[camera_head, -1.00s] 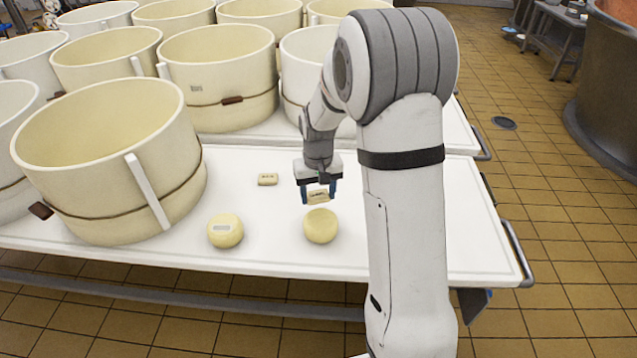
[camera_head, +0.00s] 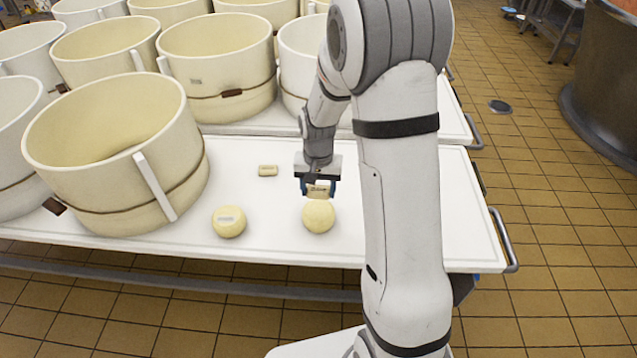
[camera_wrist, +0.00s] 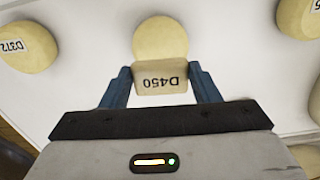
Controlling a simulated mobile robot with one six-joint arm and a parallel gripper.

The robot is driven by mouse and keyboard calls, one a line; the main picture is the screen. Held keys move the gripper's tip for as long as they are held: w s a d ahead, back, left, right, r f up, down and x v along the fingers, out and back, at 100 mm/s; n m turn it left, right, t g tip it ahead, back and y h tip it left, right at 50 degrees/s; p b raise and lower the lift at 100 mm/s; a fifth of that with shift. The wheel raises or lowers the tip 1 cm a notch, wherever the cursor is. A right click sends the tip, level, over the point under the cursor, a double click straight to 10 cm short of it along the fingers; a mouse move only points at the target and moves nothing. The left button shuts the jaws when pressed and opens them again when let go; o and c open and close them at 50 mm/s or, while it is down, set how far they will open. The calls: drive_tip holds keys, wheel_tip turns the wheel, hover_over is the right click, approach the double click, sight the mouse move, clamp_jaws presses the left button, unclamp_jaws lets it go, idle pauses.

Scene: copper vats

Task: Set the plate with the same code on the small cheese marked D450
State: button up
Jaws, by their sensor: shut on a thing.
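My gripper (camera_head: 318,187) is shut on a small pale plate (camera_head: 319,190). In the wrist view the plate (camera_wrist: 160,77) reads D450, upside down, between the blue fingertips (camera_wrist: 160,84). A small round yellow cheese (camera_head: 318,217) stands on the white table just below and in front of the plate. In the wrist view this cheese (camera_wrist: 160,36) is partly hidden by the plate, and no code shows on it. I cannot tell whether plate and cheese touch.
A second pale plate (camera_head: 268,170) lies on the table (camera_head: 270,255) left of my gripper. A large cream vat (camera_head: 110,160) stands at the left, with several more behind. Another cheese (camera_wrist: 298,18) with a partly cut-off label is at the wrist view's upper right.

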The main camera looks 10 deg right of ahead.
drive_tip(key=shift+f+b, duration=1.85)
drive_tip(key=shift+f, duration=0.85)
drive_tip(key=shift+f+b, duration=0.4)
drive_tip(key=shift+f, duration=0.2)
drive_tip(key=o, duration=1.1)
drive_tip(key=shift+c, duration=0.2)
wheel_tip(320, 180, up, 8)
drive_tip(key=shift+r+p, duration=0.25)
drive_tip(key=shift+p, duration=0.9)
wheel_tip(320, 180, up, 18)
drive_tip(key=r+n+t+p, duration=0.1)
drive_tip(key=n+p, duration=0.1)
drive_tip(key=p, duration=0.7)
hover_over(318, 212)
drive_tip(key=s, duration=0.9)
drive_tip(key=s+r+n+t+p, duration=0.1)
drive_tip(key=s+r+n+p, duration=0.1)
drive_tip(key=s+r+p, duration=0.5)
drive_tip(key=s+r, duration=0.4)
drive_tip(key=shift+s+d+t, duration=0.15)
drive_tip(key=shift+s+t, duration=0.05)
drive_tip(key=shift+t, duration=0.1)
